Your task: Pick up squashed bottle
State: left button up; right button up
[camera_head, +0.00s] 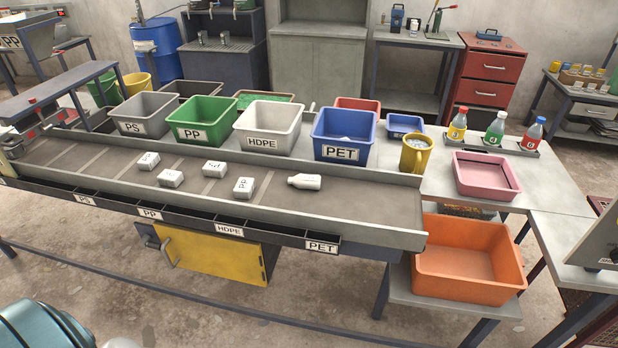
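A small white bottle (305,181) lies on its side on the grey conveyor belt (350,200), right of the white labelled blocks. It is the only bottle on the belt; at this size I cannot tell how squashed it is. Its neck points left and nothing touches it. Neither of my grippers shows in the head view.
Several white blocks (243,187) lie on the belt. Behind it stand the PS bin (145,128), green PP bin (200,133), HDPE bin (266,143) and blue PET bin (341,153). A yellow mug (415,158) stands close behind the belt's right end.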

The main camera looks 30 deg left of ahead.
aim_at(300, 180)
jog(key=i+j+z, duration=0.1)
jog(key=j, duration=1.2)
